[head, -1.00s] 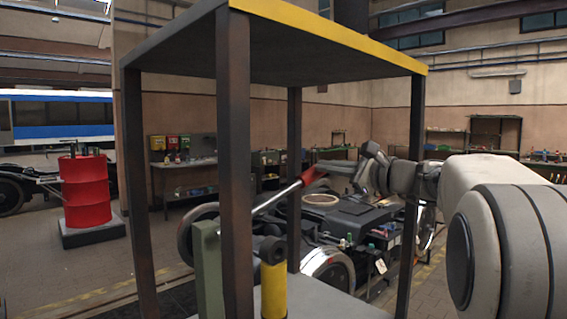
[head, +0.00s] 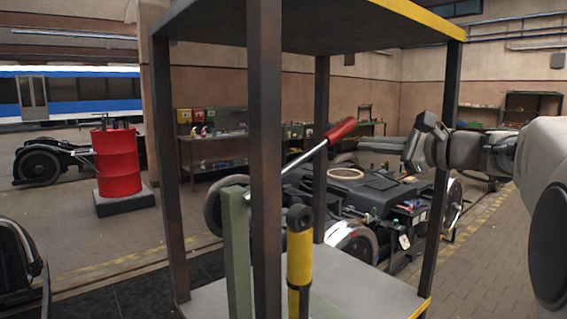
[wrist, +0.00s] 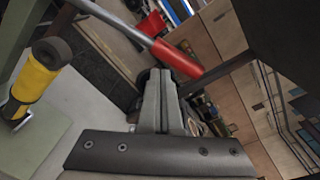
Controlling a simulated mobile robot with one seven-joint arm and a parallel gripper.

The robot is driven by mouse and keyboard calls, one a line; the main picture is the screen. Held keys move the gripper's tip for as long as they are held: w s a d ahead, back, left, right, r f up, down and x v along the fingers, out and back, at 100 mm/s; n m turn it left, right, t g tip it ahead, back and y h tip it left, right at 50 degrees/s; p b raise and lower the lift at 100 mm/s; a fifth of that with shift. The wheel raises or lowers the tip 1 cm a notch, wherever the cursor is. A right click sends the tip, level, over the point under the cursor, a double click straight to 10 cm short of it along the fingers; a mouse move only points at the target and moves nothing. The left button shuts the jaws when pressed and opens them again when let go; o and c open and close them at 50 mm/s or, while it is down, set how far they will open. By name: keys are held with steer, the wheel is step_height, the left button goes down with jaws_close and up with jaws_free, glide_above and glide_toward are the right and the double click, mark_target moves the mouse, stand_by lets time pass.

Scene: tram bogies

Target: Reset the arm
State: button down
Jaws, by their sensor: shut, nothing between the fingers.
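My gripper (head: 366,145) is shut and empty inside the black-framed stand (head: 264,150). It reaches in from the right, close to the red handle (head: 342,130) of a slanted metal lever (head: 305,157). The handle rises to the upper right and its end lies just above and left of my gripper in the head view. In the wrist view, my gripper's closed fingers (wrist: 158,78) point up the picture and the red handle (wrist: 178,60) crosses just beyond their tips. Whether they touch cannot be told.
A green post (head: 237,250) and a yellow cylinder (head: 300,260) stand beside the lever. The stand's yellow-edged top (head: 425,18) is overhead and its dark legs surround the space. A bogie (head: 375,195) is behind.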

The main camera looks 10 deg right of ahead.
steer(key=s+a+f+n+g+h+p, duration=0.2)
steer(key=s+a+f+n+g+p, duration=0.35)
steer(key=s+a, duration=0.7)
steer(key=s+d+f+n+g+h+p, duration=0.1)
steer(key=s+f+n+h, duration=0.6)
steer(key=s+f+n, duration=0.7)
steer(key=s+d+g, duration=0.1)
steer(key=s+g, duration=0.1)
steer(key=shift+s+d+h, duration=0.3)
steer(key=shift+s+h, duration=0.1)
stand_by(4.8)
